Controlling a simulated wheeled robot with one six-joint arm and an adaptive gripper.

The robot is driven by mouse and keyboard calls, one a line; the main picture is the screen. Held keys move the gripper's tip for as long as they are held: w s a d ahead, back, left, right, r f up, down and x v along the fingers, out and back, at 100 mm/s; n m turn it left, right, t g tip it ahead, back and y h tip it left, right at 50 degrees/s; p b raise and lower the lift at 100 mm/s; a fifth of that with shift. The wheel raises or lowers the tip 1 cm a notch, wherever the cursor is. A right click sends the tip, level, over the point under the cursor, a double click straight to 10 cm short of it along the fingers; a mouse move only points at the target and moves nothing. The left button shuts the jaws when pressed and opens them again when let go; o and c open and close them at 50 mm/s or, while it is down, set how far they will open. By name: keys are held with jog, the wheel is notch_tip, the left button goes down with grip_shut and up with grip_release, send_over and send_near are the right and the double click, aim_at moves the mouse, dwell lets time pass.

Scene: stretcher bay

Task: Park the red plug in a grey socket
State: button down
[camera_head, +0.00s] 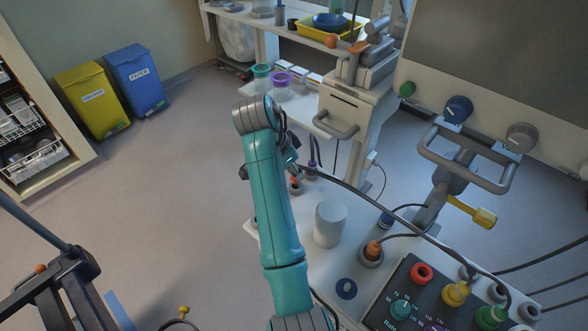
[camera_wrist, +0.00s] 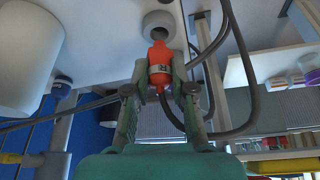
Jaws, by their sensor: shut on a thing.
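My gripper (camera_wrist: 160,88) is shut on the red plug (camera_wrist: 159,66) in the wrist view, its fingers on either side of the plug's body. A dark cable trails from the plug. The plug's narrow end points at a round grey socket (camera_wrist: 158,21) and overlaps its near rim in the picture. I cannot tell whether the tip touches or enters it. In the head view my gripper (camera_head: 291,168) is above the far left end of the white worktop, largely hidden by my arm. A bit of the red plug (camera_head: 295,183) shows beneath it.
A white cylinder (camera_head: 330,224) stands on the worktop, right of my arm. An orange plug (camera_head: 373,248) sits in another grey socket, with a blue plug (camera_head: 386,219) behind. A dark panel (camera_head: 392,292) holds coloured connectors. Loose cables cross the right side.

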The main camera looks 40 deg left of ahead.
jog(key=shift+f, duration=1.3)
dwell(0.4)
jog(key=c, duration=0.9)
grip_release()
